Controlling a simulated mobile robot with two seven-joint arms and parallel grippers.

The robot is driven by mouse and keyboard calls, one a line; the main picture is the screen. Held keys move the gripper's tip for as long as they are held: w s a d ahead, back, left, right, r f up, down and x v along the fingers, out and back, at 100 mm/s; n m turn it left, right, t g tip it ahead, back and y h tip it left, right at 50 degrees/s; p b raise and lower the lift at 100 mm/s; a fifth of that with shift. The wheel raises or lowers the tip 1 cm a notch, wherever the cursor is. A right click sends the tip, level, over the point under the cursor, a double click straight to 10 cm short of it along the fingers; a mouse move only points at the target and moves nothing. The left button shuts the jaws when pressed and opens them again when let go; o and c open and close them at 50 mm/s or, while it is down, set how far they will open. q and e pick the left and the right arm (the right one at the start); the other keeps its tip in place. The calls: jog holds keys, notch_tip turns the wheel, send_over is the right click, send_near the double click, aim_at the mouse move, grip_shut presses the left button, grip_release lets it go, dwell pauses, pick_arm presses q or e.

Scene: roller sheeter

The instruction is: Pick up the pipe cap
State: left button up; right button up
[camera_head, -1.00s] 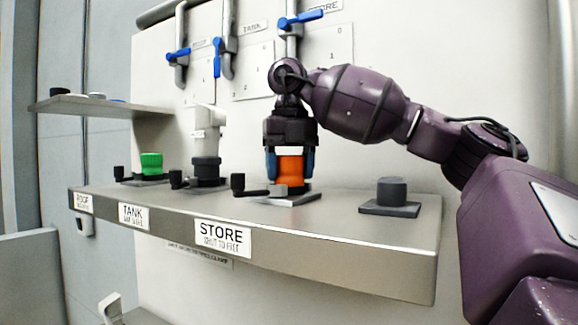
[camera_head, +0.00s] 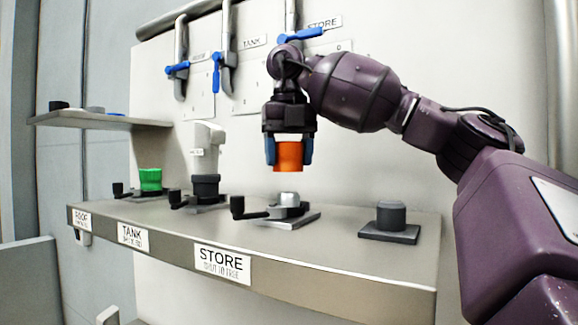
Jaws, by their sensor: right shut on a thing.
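The orange pipe cap (camera_head: 288,156) is between the blue-tipped fingers of my right gripper (camera_head: 288,153), which is shut on it. The cap hangs in the air above the STORE fixture, clear of it. The STORE fixture (camera_head: 290,212) is a grey plate with a short bare metal stub and a black-ended lever. My left gripper is not in view.
The metal shelf (camera_head: 330,260) also holds a green cap (camera_head: 150,180) at ROOF, a white pipe piece (camera_head: 206,145) in a dark collar at TANK, and a dark round block (camera_head: 391,216) on a plate at right. Blue-handled valves (camera_head: 300,36) are on the wall behind. A small side shelf (camera_head: 100,121) is at left.

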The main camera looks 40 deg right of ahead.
notch_tip(320, 180, up, 11)
jog(key=shift+r, duration=0.3)
dwell(0.5)
dwell(0.5)
